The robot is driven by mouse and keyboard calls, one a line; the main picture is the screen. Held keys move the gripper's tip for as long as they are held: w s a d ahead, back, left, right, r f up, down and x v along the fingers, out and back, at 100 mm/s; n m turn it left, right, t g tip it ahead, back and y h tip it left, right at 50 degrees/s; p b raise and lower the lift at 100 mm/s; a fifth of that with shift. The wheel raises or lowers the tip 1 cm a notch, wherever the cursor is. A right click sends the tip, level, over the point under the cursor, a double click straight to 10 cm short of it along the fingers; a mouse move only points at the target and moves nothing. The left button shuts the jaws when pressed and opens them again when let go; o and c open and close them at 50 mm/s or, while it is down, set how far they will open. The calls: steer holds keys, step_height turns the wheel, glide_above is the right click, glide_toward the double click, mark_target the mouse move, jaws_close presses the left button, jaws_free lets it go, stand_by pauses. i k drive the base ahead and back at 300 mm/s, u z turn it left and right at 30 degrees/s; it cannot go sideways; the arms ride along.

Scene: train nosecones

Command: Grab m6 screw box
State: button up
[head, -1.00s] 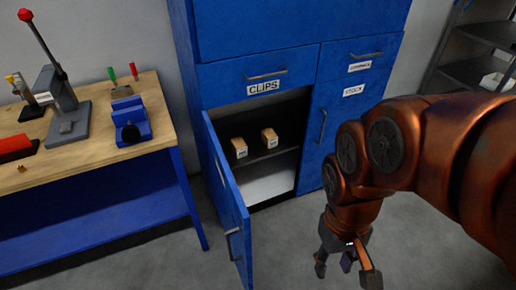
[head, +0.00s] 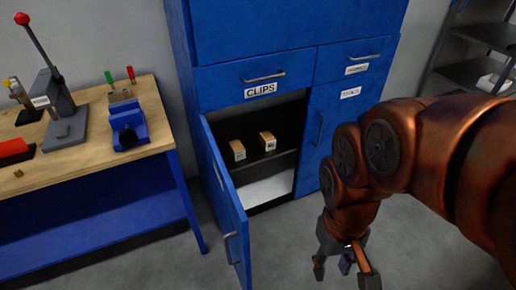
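Two small tan boxes with white labels stand on the inner shelf of the blue cabinet (head: 258,75): a left box (head: 237,150) and a right box (head: 267,141). Their labels are too small to read, so I cannot tell which is the m6 screw box. The cabinet's lower left door (head: 226,205) is swung open. My gripper (head: 342,268) hangs low at the bottom right, in front of and to the right of the open compartment. Its fingers are spread and nothing shows between them. It is well apart from both boxes.
The open door sticks out toward me, left of the compartment. A workbench (head: 80,165) with a blue vice (head: 128,124) and a lever press (head: 62,105) stands at left. Grey shelving (head: 478,75) is at the far right. Floor (head: 285,245) between door and gripper is clear.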

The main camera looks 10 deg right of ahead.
mark_target(267, 140)
steer(key=u, duration=4.5)
steer(key=k, duration=2.75)
steer(key=z, duration=1.1)
